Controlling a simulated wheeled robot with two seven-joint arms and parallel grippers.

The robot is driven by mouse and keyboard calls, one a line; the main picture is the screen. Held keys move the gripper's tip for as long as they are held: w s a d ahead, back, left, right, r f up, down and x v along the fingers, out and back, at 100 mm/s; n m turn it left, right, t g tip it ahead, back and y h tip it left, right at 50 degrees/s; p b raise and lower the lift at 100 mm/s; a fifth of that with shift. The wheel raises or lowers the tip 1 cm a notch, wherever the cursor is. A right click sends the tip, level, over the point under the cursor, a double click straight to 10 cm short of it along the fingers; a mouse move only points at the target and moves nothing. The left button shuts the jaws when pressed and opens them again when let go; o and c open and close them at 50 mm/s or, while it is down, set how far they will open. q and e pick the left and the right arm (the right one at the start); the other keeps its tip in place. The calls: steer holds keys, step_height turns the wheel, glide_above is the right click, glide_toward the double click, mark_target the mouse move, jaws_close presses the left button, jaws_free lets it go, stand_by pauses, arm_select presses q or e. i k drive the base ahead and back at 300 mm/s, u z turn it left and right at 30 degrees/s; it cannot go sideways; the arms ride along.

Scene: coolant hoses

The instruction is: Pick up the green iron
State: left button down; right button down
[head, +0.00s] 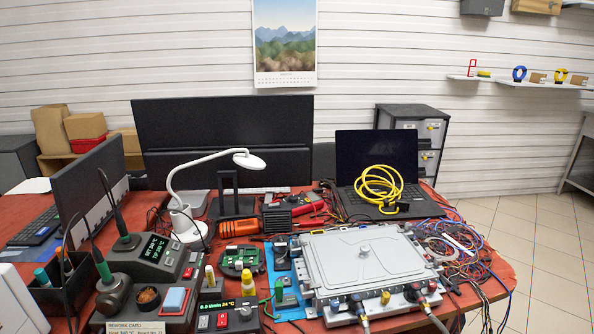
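A green-handled iron (102,266) stands tilted in a dark holder (114,293) at the left of the rework station, at the lower left of the head view. Its dark lead rises up and to the left. A black iron (111,205) stands in a second holder (126,242) just behind. A teal-handled tool (42,277) leans in a black bin (68,290) to the left. Neither of my grippers is in view.
The station (150,258) has a lit display. A white lamp (188,220), a green board (238,261) and a small grey control box (228,318) stand right of it. A large grey unit (340,270) with hoses fills the front right. Loose cables crowd the right edge.

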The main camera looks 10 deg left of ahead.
mark_target(103, 270)
steer(key=u, duration=1.55)
